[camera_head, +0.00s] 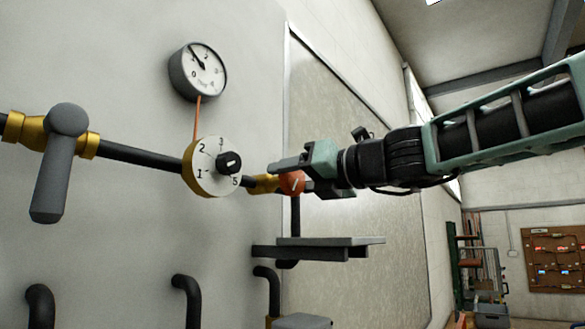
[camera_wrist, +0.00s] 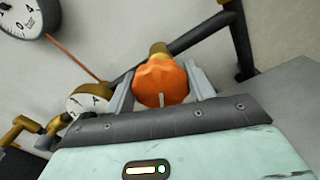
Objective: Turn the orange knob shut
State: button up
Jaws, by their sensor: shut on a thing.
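The orange knob (camera_head: 292,183) sits on the brass fitting at the right end of the black pipe. In the wrist view the orange knob (camera_wrist: 161,83) is large, with a lobed rim and a pale mark at its lower edge. My gripper (camera_head: 290,178) reaches in from the right and its fingers are on both sides of the knob. In the wrist view my gripper (camera_wrist: 161,88) has one finger left and one right of the knob, shut on it. The fingers partly hide the knob in the head view.
A numbered dial (camera_head: 213,166) with a black knob is just left of my gripper. A pressure gauge (camera_head: 198,71) is above it. A grey lever valve (camera_head: 62,160) is at far left. A grey shelf (camera_head: 318,246) juts out below my gripper.

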jog(key=m+p, duration=0.4)
jog(key=m, duration=0.2)
jog(key=shift+w+f+m, duration=0.1)
jog(key=shift+m, duration=0.2)
jog(key=m+p, duration=0.3)
jog(key=m, duration=0.2)
jog(key=shift+f, duration=0.2)
jog(key=shift+m, duration=0.4)
jog(key=o, duration=1)
jog(key=shift+d, duration=0.1)
